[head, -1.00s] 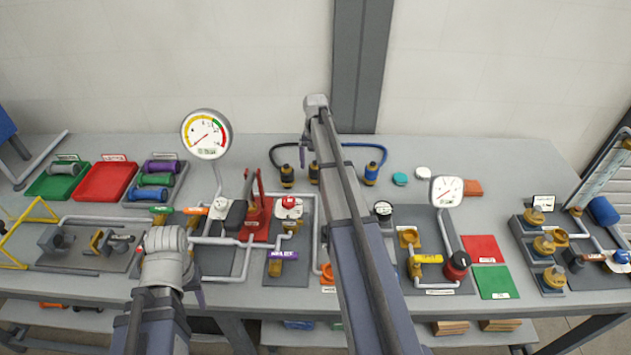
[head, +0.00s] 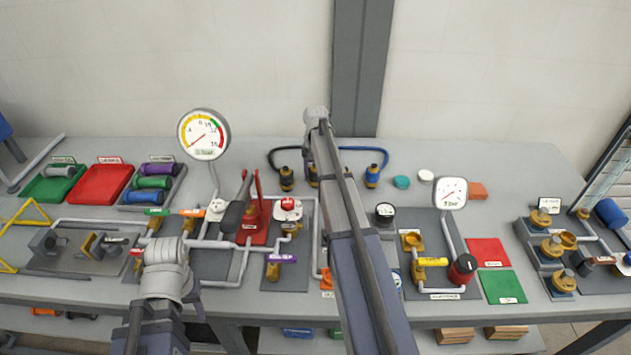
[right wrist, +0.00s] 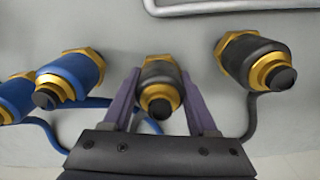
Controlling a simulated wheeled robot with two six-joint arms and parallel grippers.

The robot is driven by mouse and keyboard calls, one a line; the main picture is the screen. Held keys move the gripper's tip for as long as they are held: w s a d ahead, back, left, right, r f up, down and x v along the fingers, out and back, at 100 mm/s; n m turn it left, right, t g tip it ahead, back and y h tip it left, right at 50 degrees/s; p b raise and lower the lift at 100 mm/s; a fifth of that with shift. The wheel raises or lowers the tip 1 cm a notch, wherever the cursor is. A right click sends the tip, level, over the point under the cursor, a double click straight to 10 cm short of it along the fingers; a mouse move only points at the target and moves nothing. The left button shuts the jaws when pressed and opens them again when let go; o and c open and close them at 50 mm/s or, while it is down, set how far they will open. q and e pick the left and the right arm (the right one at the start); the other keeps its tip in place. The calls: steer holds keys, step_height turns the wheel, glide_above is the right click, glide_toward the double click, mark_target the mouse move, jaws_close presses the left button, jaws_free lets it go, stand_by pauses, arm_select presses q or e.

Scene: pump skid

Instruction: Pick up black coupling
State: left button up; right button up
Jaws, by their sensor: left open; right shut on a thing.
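The black coupling (right wrist: 158,88) has a gold nut and a gold ring at its end. In the right wrist view it sits between the two purple fingers of my right gripper (right wrist: 160,103), which is shut on it. In the head view this coupling (head: 314,180) is mostly hidden behind my right arm, and so is much of the right gripper (head: 309,160). A second black coupling (right wrist: 257,64) stands beside it on a black hose, and also shows in the head view (head: 286,180). My left gripper (head: 172,270) is open above the bench front, its fingers mostly hidden.
Blue couplings (right wrist: 70,78) stand close on the other side of the held one. A dial gauge (head: 204,134) rises at the left of the hoses. A smaller gauge (head: 450,192) stands right of my arm. Bare bench shows behind the couplings.

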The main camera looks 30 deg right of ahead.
jaws_close()
steer(key=shift+r, duration=0.1)
step_height(320, 180, up, 10)
steer(key=p, duration=1)
arm_select(q)
step_height(320, 180, up, 10)
